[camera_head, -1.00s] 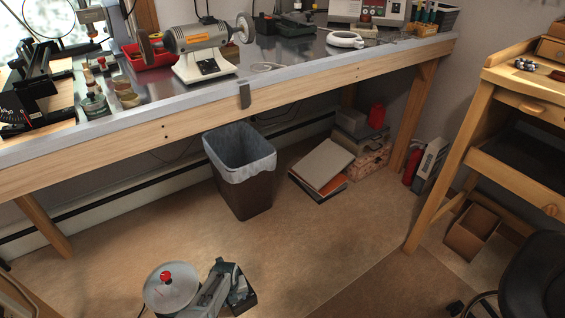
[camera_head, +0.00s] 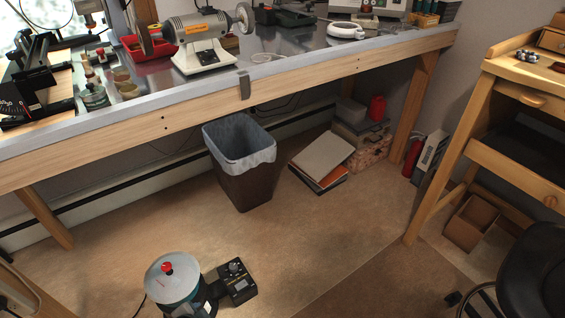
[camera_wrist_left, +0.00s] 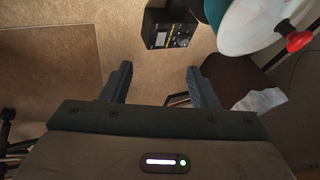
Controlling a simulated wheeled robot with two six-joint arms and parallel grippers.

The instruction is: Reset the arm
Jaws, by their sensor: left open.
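My left gripper (camera_wrist_left: 160,85) is open in the left wrist view, with nothing between its two dark fingers. It does not show in the head view. My right gripper is in no view. A round machine (camera_head: 172,278) with a silver top, teal side and red knob stands at the bottom of the head view. A black control box (camera_head: 237,282) sits to its right. In the left wrist view, the control box (camera_wrist_left: 170,30) lies beyond the fingertips, and the machine's pale top (camera_wrist_left: 258,28) with its red knob is at upper right.
A long workbench (camera_head: 215,100) with tools crosses the back. A lined brown bin (camera_head: 245,185) stands under its edge; books (camera_head: 322,160) and boxes lie to the right. A wooden desk (camera_head: 455,160) and black chair (camera_head: 535,270) are at the right. The middle floor is open.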

